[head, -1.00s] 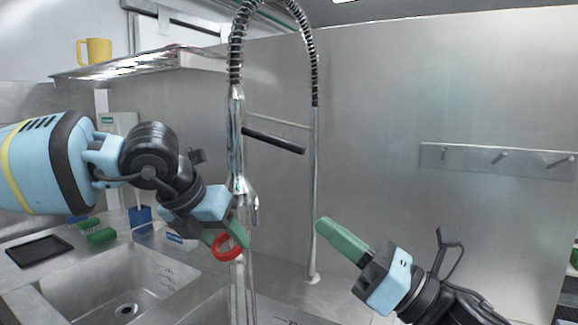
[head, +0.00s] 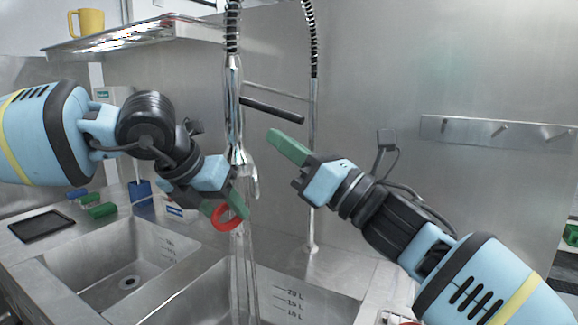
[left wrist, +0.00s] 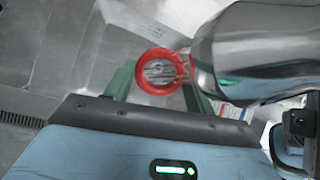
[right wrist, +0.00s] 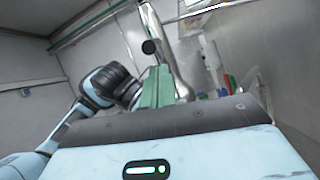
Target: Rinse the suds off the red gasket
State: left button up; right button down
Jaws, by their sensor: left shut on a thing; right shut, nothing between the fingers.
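The red gasket (head: 226,228) is a ring held by my left gripper (head: 226,208), whose green fingers are shut on it, just below and left of the tap's spray head (head: 247,176). In the left wrist view the gasket (left wrist: 143,83) sits between the fingers beside the large metal nozzle (left wrist: 228,55). Clear streaks like running water (head: 243,265) fall below the spray head. I cannot make out suds on the gasket. My right gripper (head: 287,146) is shut and empty, raised to the right of the tap, its green fingertips near the black handle bar (head: 272,110).
Two sink basins lie below, the left one (head: 115,275) and one under the tap. A black tray (head: 40,226) and green and blue brushes (head: 100,210) lie on the left counter. A shelf (head: 130,37) holds a yellow mug (head: 90,22).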

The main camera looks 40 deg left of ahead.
jog(key=shift+w+d+r, duration=0.15)
jog(key=shift+r, duration=0.4)
jog(key=shift+r, duration=0.1)
jog(key=shift+w+d+r+h, duration=0.1)
jog(key=shift+d+r+h, duration=0.15)
jog(key=shift+r+h, duration=0.35)
